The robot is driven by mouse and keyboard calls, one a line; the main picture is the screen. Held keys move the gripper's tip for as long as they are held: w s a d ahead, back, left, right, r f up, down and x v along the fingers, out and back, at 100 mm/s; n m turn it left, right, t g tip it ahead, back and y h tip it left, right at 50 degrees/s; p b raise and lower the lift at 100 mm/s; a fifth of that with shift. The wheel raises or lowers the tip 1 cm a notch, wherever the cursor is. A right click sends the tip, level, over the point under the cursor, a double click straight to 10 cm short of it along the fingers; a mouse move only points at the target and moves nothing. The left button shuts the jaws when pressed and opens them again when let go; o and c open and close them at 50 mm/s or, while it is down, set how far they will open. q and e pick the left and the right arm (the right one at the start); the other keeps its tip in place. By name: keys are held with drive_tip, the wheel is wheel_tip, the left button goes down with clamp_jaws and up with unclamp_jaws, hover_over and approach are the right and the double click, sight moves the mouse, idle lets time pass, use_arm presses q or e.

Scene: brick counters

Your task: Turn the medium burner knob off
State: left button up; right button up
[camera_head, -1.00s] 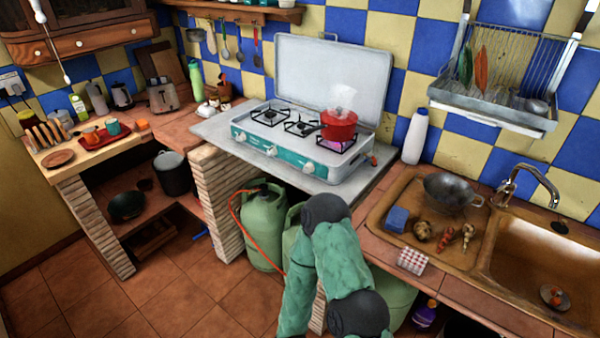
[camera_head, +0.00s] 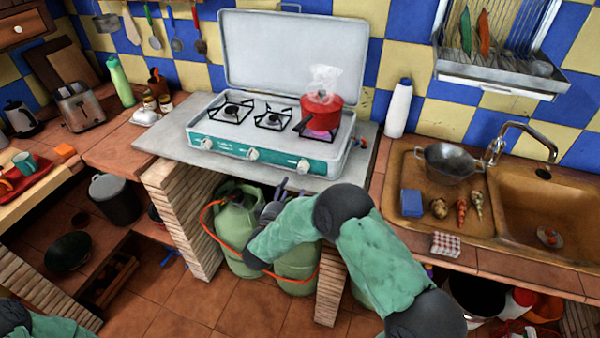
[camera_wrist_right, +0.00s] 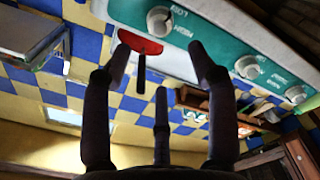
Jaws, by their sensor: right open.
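The white and teal gas stove (camera_head: 270,158) stands on the grey counter with its lid up. Its front has a left knob (camera_head: 207,143), a middle knob (camera_head: 253,154) and a right knob (camera_head: 304,165). I cannot tell which is the medium burner's. A flame glows under the red pot (camera_head: 322,110) on the right burner. My right gripper (camera_head: 284,190) is open and empty, below the stove's front edge. The upside-down right wrist view shows the right knob (camera_wrist_right: 160,21) just beyond its spread fingers (camera_wrist_right: 160,62); nothing is touched. My left gripper is out of view.
Green gas cylinders (camera_head: 237,225) with an orange hose stand under the counter, behind my right arm. A white bottle (camera_head: 398,108) stands right of the stove. A sink (camera_head: 545,250) and a wok (camera_head: 450,160) are farther right. The space before the stove front is clear.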

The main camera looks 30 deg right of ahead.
sight(300, 172)
drive_tip(key=b+x, duration=0.1)
drive_tip(key=x, duration=0.3)
drive_tip(key=b+x, duration=0.1)
drive_tip(key=x, duration=0.3)
drive_tip(key=shift+w+d+f+b, duration=0.1)
drive_tip(key=shift+w+f+b, duration=0.1)
drive_tip(key=shift+b, duration=0.1)
drive_tip(key=shift+x, duration=0.75)
drive_tip(key=shift+r, duration=0.1)
drive_tip(key=c, duration=1.1)
